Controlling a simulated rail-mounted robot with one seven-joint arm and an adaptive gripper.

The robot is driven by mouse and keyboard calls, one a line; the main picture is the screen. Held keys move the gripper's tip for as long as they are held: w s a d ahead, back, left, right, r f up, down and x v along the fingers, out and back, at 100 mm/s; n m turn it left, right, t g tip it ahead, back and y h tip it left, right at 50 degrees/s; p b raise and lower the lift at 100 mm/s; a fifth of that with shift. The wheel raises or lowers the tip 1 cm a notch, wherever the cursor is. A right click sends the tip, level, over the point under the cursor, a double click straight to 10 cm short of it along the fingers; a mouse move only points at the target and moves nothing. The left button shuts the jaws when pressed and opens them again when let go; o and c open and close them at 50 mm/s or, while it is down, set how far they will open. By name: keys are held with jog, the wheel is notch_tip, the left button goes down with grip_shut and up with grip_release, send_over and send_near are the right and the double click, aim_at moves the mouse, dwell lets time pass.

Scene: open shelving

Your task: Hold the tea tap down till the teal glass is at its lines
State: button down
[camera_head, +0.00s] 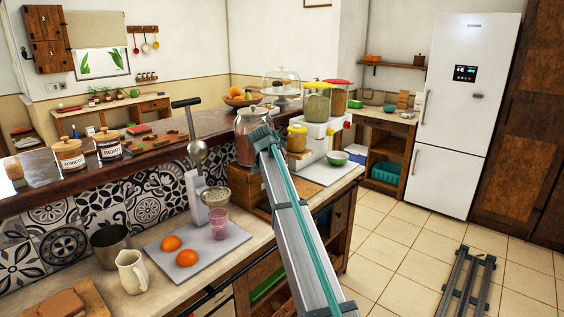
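My gripper (262,136) is at the far end of my grey arm, in front of a large clear jar (245,145) with dark reddish contents. The fingers are too small and overlapped to show whether they are open or shut, or whether they touch anything. Which tap is for tea cannot be told. I cannot make out a teal glass; my arm hides part of the counter. A pink glass (219,223) stands under a lever press (197,150).
Open tiled floor (400,230) lies to the right.

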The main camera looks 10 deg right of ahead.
jog(key=shift+r, duration=0.8)
jog(key=s+a+r, duration=0.2)
jog(key=r, duration=0.3)
jog(key=s+a+r, duration=0.3)
jog(key=r, duration=0.3)
dwell(0.8)
